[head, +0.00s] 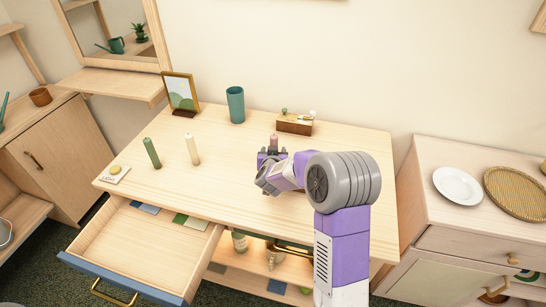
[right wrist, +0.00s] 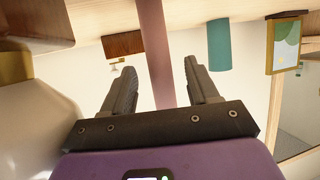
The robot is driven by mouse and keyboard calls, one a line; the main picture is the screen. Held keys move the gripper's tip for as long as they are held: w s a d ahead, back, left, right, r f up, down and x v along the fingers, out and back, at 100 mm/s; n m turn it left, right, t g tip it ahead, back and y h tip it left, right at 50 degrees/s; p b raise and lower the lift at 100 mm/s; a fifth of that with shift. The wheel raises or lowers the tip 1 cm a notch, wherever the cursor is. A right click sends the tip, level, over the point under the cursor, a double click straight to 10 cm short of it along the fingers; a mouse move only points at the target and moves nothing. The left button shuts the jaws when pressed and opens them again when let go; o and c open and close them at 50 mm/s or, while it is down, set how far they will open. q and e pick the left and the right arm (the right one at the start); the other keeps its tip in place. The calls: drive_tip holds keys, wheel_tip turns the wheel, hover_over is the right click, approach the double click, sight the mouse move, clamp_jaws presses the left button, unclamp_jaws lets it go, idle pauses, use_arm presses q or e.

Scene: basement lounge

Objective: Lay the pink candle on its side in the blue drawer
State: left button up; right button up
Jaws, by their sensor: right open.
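The pink candle (head: 274,139) stands upright on the desk, its lower part hidden behind my right gripper (head: 272,154). In the right wrist view, which is upside down, the pink candle (right wrist: 152,40) runs between the two spread fingers of my right gripper (right wrist: 160,80). The gripper is open, with gaps beside the candle. The blue drawer (head: 120,280) is pulled out at the desk's lower left. Its floor is mostly bare, with blue and green flat cards near the back. My left gripper is not in view.
A green candle (head: 152,153) and a cream candle (head: 193,149) stand on the left of the desk (head: 340,148). A teal cup (head: 235,105), a picture frame (head: 181,93) and a wooden box (head: 295,123) stand at the back. A coaster (head: 114,174) lies near the left edge.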

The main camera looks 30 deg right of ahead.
drive_tip(key=p+v, duration=0.1)
drive_tip(key=v, duration=0.6)
idle(0.3)
